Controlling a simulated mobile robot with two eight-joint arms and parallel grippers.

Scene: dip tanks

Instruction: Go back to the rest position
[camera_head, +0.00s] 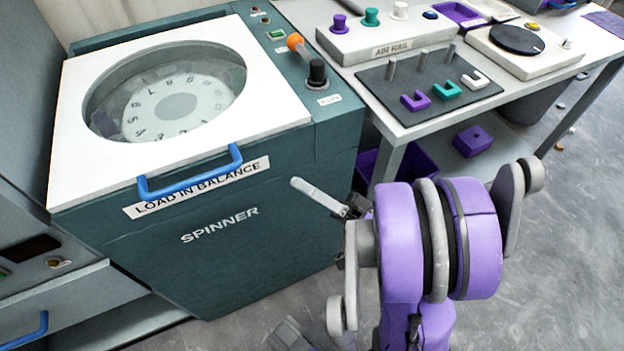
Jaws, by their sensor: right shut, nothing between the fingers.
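My right gripper (305,188) is in front of the spinner (230,222), its pale fingers pointing left toward the spinner's front panel. The fingers are shut together with nothing between them. My purple right arm rises from the bottom of the view and hides part of the gripper's body and the floor behind it. I cannot tell how far the fingers are from the panel. The spinner's white lid (75,150) is down, with a round window over a numbered dial and a blue handle (190,178) at its front. My left gripper is not in view.
A white table (405,128) right of the spinner carries the air rail (395,38), a dark mat (380,85) with coloured hooks and a round black plate (516,40). A purple box (473,140) sits below. Grey floor (570,240) at right is mostly open.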

